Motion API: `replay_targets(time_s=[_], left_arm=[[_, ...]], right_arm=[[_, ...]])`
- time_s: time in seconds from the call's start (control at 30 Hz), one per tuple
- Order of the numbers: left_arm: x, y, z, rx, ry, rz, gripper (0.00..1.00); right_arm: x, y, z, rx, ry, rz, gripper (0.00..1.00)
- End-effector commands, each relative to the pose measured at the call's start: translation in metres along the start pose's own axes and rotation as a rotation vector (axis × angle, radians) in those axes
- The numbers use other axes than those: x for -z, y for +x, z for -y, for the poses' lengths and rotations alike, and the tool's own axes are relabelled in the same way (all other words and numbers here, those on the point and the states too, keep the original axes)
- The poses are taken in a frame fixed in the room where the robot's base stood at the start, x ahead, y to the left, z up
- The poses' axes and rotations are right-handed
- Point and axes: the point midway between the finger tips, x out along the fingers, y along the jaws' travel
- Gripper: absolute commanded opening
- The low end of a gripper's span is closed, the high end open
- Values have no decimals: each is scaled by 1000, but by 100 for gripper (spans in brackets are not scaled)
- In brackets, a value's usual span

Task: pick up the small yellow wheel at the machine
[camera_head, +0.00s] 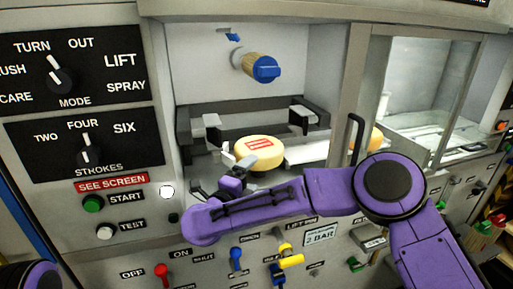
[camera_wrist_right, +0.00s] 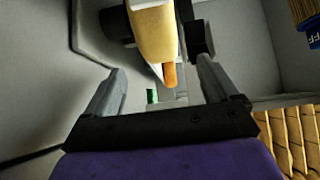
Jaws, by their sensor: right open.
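The small yellow wheel (camera_head: 259,153) lies flat in the machine's recess, with a red-and-white label on top. My right gripper (camera_head: 226,168) is at the front left of the wheel, with its fingers apart. In the right wrist view, the open right gripper (camera_wrist_right: 158,88) has nothing clasped. A yellow rounded body (camera_wrist_right: 153,32), apparently the wheel, shows ahead between and beyond the fingers, with a small orange piece at its lower end. I cannot tell whether any finger touches it. My left gripper is not in view; only a bit of my left arm shows at the lower left.
Dark guides (camera_head: 290,115) stand behind and beside the wheel. A blue-capped cylinder (camera_head: 262,68) sticks out above it. Another yellow wheel (camera_head: 376,138) is partly hidden behind a black handle (camera_head: 355,135). A panel with a red lever (camera_head: 162,271) and several knobs lies below.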

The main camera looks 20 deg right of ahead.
Motion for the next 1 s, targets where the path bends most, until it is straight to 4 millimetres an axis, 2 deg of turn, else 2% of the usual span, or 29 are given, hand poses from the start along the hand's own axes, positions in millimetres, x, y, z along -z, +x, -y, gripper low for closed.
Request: replay_targets(time_s=[0.2,0.33,0.53,0.63,0.83,0.87,1.0], left_arm=[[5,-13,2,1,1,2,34],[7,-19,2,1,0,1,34],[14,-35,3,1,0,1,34],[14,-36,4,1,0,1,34],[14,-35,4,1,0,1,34],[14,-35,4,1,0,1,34],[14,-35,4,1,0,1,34]], right_arm=[[9,44,1,-4,0,-19,88],[12,60,1,-4,-1,-21,88],[13,95,-2,-3,-1,-20,88],[12,104,-3,-2,-1,-17,88],[10,104,-4,0,-2,-12,88],[10,104,-4,0,-2,-12,85],[10,104,-4,0,-2,-13,39]])
